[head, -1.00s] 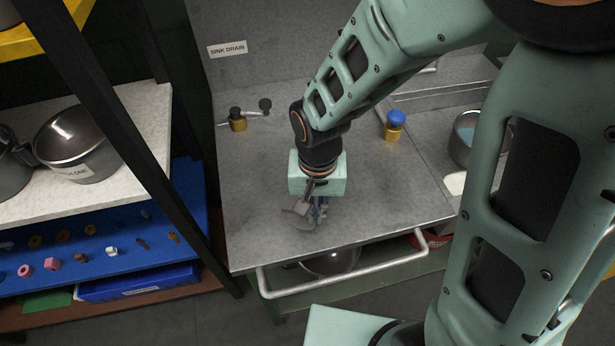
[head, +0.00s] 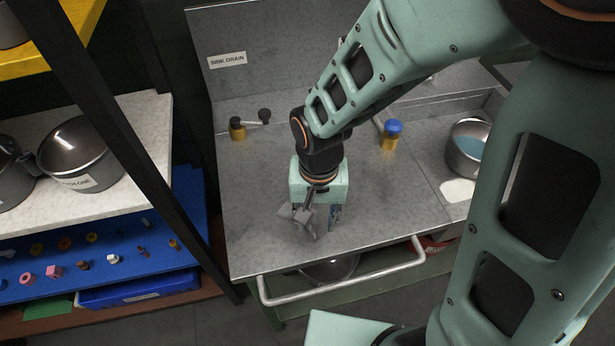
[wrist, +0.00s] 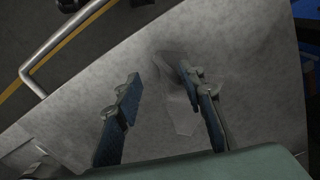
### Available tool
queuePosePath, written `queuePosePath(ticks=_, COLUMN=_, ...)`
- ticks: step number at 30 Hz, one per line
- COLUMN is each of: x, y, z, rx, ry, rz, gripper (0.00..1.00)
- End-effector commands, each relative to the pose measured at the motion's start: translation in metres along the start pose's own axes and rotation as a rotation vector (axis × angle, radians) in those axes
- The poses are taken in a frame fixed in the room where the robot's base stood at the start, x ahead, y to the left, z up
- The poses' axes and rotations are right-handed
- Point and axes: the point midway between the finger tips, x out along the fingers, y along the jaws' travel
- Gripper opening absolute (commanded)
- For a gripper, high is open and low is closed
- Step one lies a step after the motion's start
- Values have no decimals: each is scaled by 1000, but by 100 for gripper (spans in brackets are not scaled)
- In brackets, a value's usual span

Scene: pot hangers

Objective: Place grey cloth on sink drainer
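My gripper (head: 319,219) points down over the grey metal sink drainer (head: 255,190), near its front middle. In the wrist view its two fingers (wrist: 160,76) stand well apart. The grey cloth (wrist: 178,118) is a small crumpled piece, close in colour to the drainer. It appears to lie on the drainer between the fingers, close to the right finger, which partly hides it.
A "SINK DRAIN" label (head: 227,60) is on the back panel. A brass tap (head: 237,129) and a blue-capped brass item (head: 390,135) stand behind my gripper. A pot (head: 467,148) sits at right. A rail (head: 345,284) runs along the front. The drainer's left side is clear.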

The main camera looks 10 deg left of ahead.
Motion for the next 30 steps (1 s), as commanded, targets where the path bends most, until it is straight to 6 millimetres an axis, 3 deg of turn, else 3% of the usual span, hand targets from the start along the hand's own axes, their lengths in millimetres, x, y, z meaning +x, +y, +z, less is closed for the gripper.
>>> queuePosePath(ticks=5, x=-15, y=2, z=4, rx=0, ry=1, rz=-1, gripper=36)
queuePosePath(ticks=15, x=-73, y=12, z=25, rx=2, ry=1, rz=0, gripper=36)
queuePosePath(ticks=22, x=-78, y=14, z=31, rx=1, ry=-1, rz=0, gripper=36)
queuePosePath(ticks=30, x=-72, y=8, z=23, rx=-1, ry=-1, rz=0, gripper=6)
